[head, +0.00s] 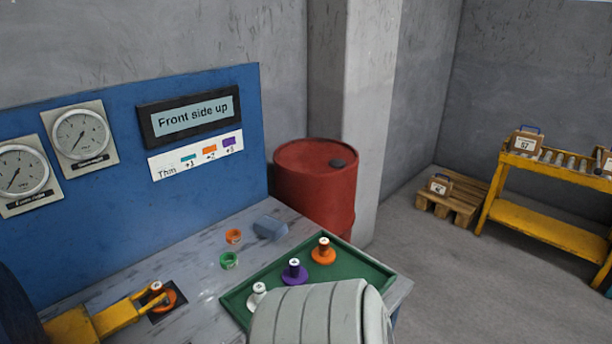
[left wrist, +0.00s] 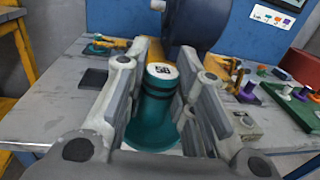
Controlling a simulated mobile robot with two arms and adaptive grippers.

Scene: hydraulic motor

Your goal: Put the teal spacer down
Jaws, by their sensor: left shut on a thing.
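The teal spacer (left wrist: 157,105) is a flared teal piece with a dark band and a white top with black marks. It stands roughly upright between the fingers of my left gripper (left wrist: 163,80), which is shut on it. Its wide lower end is close to the grey surface, but I cannot tell whether it touches. The head view does not show the teal spacer or the gripper's fingers. My right gripper is in neither view.
A green tray (head: 237,300) holds a white (head: 257,295), a purple (head: 294,272) and an orange spacer (head: 323,251). An orange ring (head: 234,237), a green ring (head: 229,261) and a blue block (head: 270,228) lie behind it. A yellow arm (head: 112,317) reaches across the bench.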

